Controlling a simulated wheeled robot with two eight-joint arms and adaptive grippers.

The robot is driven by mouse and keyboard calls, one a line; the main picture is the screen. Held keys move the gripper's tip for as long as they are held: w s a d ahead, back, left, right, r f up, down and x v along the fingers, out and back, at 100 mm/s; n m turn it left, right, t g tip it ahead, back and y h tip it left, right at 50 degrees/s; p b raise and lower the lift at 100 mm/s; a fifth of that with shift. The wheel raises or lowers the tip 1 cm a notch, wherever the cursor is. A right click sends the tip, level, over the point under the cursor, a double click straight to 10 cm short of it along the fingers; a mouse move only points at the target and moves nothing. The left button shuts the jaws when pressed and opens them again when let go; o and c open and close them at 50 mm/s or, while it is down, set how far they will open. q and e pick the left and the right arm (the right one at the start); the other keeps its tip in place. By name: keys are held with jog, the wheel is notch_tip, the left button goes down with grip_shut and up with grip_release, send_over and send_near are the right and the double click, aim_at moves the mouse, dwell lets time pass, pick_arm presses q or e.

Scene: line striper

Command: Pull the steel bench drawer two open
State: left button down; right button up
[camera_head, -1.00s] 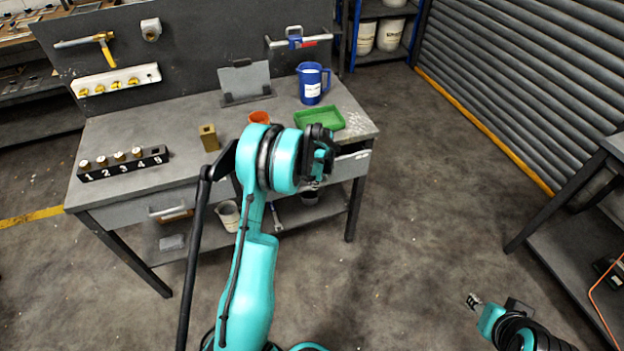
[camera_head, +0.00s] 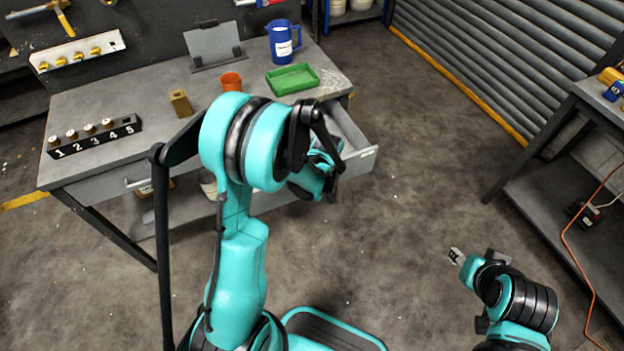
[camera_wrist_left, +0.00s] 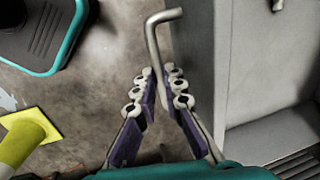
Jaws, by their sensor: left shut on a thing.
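The grey steel bench (camera_head: 90,95) has two drawers. The right drawer (camera_head: 358,158) is pulled well out, and its side wall and front corner show past my arm. The left drawer (camera_head: 100,188) is closed. In the wrist view, the right drawer's bent metal handle (camera_wrist_left: 155,45) runs between the fingers of my left gripper (camera_wrist_left: 156,80), which is shut on it. The drawer front (camera_wrist_left: 195,50) stands just right of the fingers. In the head view my left arm hides the handle and fingertips. My right gripper (camera_head: 456,256) is empty over the floor, its fingers too small to judge.
On the bench are a blue jug (camera_head: 284,42), a green tray (camera_head: 292,79), an orange cup (camera_head: 231,82), a brass block (camera_head: 180,102) and a numbered knob block (camera_head: 95,136). Another bench (camera_head: 590,90) stands at the right. The floor between is clear.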

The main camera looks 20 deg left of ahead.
pick_arm(q)
jog(key=shift+s+d, duration=0.25)
jog(key=shift+d, duration=0.05)
jog(key=c, duration=1.9)
grip_release()
jog(key=r, duration=0.4)
jog(key=s+d+r, duration=0.1)
jog(key=r, duration=0.6)
jog(key=shift+s+d+r, duration=0.2)
jog(key=shift+d+r, duration=0.15)
jog(key=shift+r, duration=0.05)
jog(key=shift+r, duration=0.1)
jog(key=s+d+r+n+t, duration=0.1)
jog(key=s+r+n+t, duration=0.1)
jog(key=s, duration=0.2)
jog(key=s+d+r+n+t+h, duration=0.1)
jog(key=s+r+n+t, duration=0.1)
jog(key=s+r+n, duration=0.1)
jog(key=s+d+r+n+t, duration=0.1)
jog(key=s+r+n, duration=0.2)
jog(key=s, duration=0.3)
jog(key=shift+s+t+h, duration=0.1)
jog(key=shift+t+h, duration=0.2)
jog(key=shift+t, duration=0.1)
